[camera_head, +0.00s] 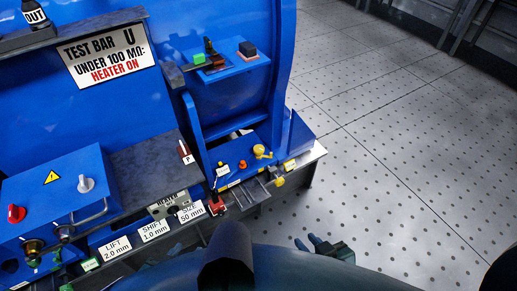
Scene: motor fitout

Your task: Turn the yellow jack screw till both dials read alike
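Two small yellow parts show at the right end of the blue bench: a yellow knob (261,152) on top of a blue block, and a yellow piece (279,182) at the front edge by metal bars. I cannot tell which is the jack screw. No dial face can be read. One gripper, dark teal, which I take as my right gripper (307,241), is in front of the bench over the floor, below and right of the yellow parts. Its two fingers are apart, with nothing visible between them.
A blue box (60,197) with a red knob and a grey knob stands at left. Labels for lift (116,248), shift and size line the front edge. A red part (216,205) is close by. A blue shelf (226,70) holds small blocks. The floor at right is clear.

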